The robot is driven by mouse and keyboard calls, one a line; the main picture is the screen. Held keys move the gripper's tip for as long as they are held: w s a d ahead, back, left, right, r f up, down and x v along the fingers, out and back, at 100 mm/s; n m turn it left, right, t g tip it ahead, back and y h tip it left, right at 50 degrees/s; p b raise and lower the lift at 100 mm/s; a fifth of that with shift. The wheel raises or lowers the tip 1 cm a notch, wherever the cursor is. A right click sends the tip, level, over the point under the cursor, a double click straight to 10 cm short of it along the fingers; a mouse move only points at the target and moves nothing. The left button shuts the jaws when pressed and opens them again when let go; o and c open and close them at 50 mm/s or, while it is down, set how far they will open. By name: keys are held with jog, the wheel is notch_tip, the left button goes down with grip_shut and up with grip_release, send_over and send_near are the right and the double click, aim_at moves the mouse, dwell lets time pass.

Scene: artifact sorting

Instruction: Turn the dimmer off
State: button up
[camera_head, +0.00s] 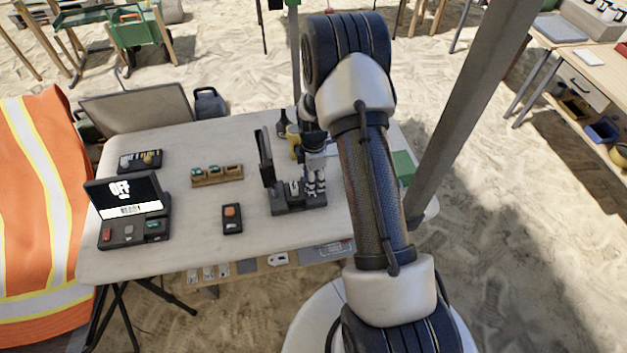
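No control is clearly marked as the dimmer. A console (124,210) at the left of the table has a raised screen reading "OFF" and red, grey and teal controls along its front. A small black box (232,222) with an orange top control lies near the table's middle. A dark device (285,204) with an upright panel seen nearly edge-on stands right of it. My gripper (314,187) points down at this device's right side. The fingers are small and overlap the device, so contact and opening cannot be told.
The white table (190,245) is bare between the devices. A wooden block (217,176) with teal pieces and a dark tray (140,161) lie toward the back. A yellow object (293,140) stands behind my gripper. A grey post (470,110) rises right of my arm.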

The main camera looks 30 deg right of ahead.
notch_tip(320, 180, up, 10)
jog(key=shift+r, duration=0.2)
dwell(0.5)
jog(key=s+a+r+m+t, duration=0.1)
jog(key=s+a+r+m, duration=0.35)
jog(key=r, duration=0.55)
jog(key=s+a+r+m+t, duration=0.1)
jog(key=s+a+r+m, duration=0.4)
jog(key=r, duration=0.6)
jog(key=s+a+r+m+t, duration=0.1)
jog(key=s+a+r+m, duration=0.1)
jog(key=s, duration=0.6)
jog(key=s+a+r+m+t, duration=0.1)
jog(key=s+a+r+m, duration=0.1)
jog(key=s, duration=0.6)
jog(key=shift+s+a+m+t, duration=0.25)
jog(key=shift+m+t, duration=0.05)
jog(key=shift+m, duration=0.45)
jog(key=shift+r, duration=0.1)
